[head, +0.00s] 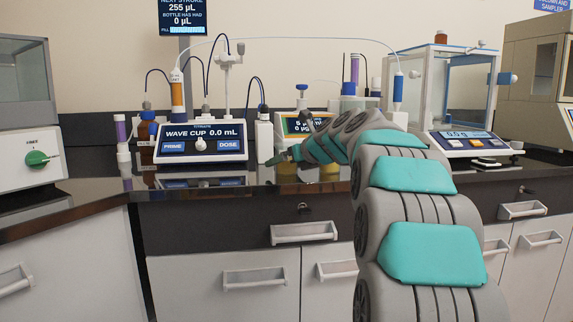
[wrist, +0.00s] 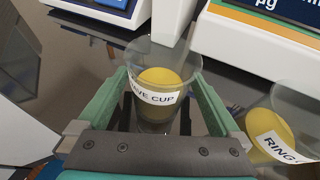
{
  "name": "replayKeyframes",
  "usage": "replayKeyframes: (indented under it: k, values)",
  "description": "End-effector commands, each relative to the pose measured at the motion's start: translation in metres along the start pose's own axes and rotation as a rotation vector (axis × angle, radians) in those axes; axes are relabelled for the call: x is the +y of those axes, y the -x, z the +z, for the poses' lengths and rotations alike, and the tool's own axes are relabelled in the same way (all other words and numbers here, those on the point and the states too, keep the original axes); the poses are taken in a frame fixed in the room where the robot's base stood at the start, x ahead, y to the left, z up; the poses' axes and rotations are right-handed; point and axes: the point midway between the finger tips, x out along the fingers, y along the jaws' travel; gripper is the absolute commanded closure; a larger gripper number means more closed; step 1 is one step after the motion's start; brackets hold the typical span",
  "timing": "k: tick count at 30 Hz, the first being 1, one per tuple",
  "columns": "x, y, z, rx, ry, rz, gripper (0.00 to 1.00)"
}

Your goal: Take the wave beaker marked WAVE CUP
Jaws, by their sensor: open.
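The wave beaker (wrist: 160,97) is a clear cup with a white label reading "WAVE CUP", partly cut off at its left, and yellow liquid inside. In the wrist view it stands upright on the dark counter between the two green fingers of my gripper (wrist: 160,110). The fingers are open, one on each side of the beaker; I cannot tell if either touches it. In the head view my gripper (head: 283,157) is at the counter's front, and the wave beaker is hard to make out there.
A second clear cup labelled "RING" (wrist: 285,125) with yellow liquid stands close to the right finger. Behind are a white instrument (wrist: 255,35) and the dosing unit with the "WAVE CUP 0.0 mL" screen (head: 201,138). A balance (head: 465,140) stands at the right.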

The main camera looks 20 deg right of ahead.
Motion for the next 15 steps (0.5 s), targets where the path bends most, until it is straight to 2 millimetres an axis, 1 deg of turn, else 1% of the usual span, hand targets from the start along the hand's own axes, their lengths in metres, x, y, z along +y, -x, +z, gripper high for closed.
replayKeyframes:
  k: [1, 6, 13, 14, 15]
  values:
    - [0.0, -0.009, -0.004, 0.002, 0.0, 0.001, 0.0]
    - [0.001, -0.027, -0.002, 0.001, 0.001, 0.0, 0.0]
    - [0.001, -0.029, -0.001, 0.0, 0.001, 0.0, 0.0]
    - [0.001, -0.029, -0.001, 0.0, 0.001, 0.0, 0.02]
    - [0.001, -0.029, -0.001, 0.0, 0.001, 0.0, 0.07]
